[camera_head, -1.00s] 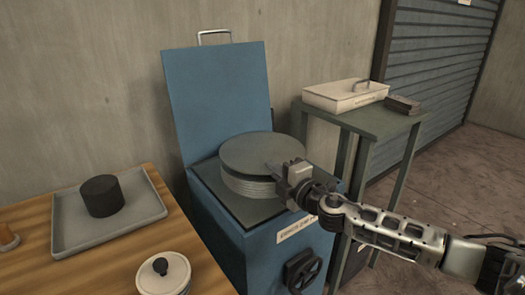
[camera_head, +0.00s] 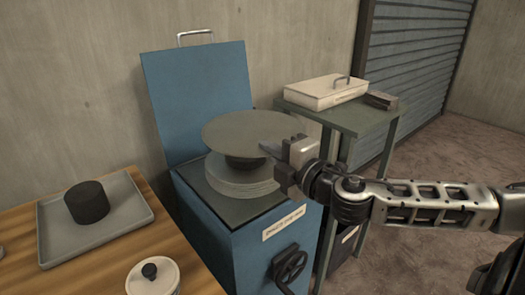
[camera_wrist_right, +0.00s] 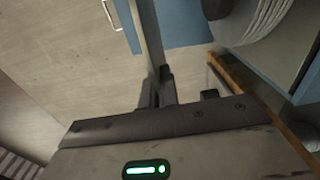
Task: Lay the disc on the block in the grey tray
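The grey-green disc (camera_head: 240,130) is level and raised above the ribbed round stack (camera_head: 240,178) of the blue cabinet. My right gripper (camera_head: 276,148) is shut on the disc's right edge. In the right wrist view the disc shows nearly edge-on as a thin grey strip (camera_wrist_right: 149,35), running up from between the fingers (camera_wrist_right: 158,88). A dark hub (camera_head: 243,162) shows on the stack under the disc, its top hidden. The black cylindrical block (camera_head: 87,202) stands in the grey tray (camera_head: 126,226) on the wooden table at left. My left gripper is not in view.
The cabinet's blue lid (camera_head: 190,85) stands open behind the stack. A white lidded pot (camera_head: 155,282) is on the table's near right. A green side table (camera_head: 345,117) at right bears a cream box (camera_head: 325,92) and a dark block-like item (camera_head: 381,100).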

